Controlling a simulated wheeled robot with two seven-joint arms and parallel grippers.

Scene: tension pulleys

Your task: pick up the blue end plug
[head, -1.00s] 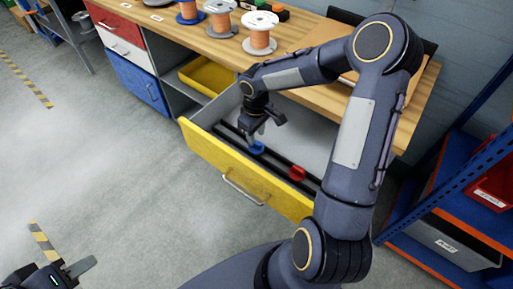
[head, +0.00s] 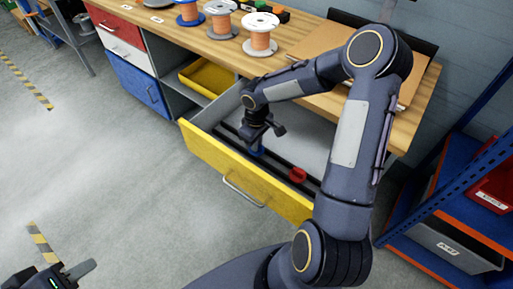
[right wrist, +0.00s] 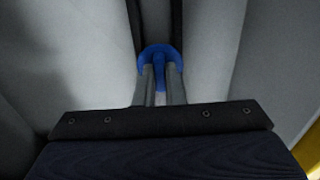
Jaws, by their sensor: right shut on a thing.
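The blue end plug (right wrist: 158,53) is at the fingertips of my right gripper (right wrist: 160,78) in the right wrist view. The fingers are shut on it, one on each side of its middle. In the head view the blue end plug (head: 257,151) shows only in part below my right gripper (head: 260,138), which hides the rest. It is in the open yellow-fronted drawer (head: 215,160), by a dark rail. I cannot tell whether it still touches the rail. My left gripper (head: 78,271) is at the bottom left, over the floor, far from the drawer; its fingers are only partly visible.
A red plug (head: 297,175) sits on the dark rail (head: 275,163) to the right of the blue one. Wire spools (head: 260,32) stand on the wooden bench top (head: 220,47) behind. A blue rack (head: 450,190) stands at the right. The floor at left is clear.

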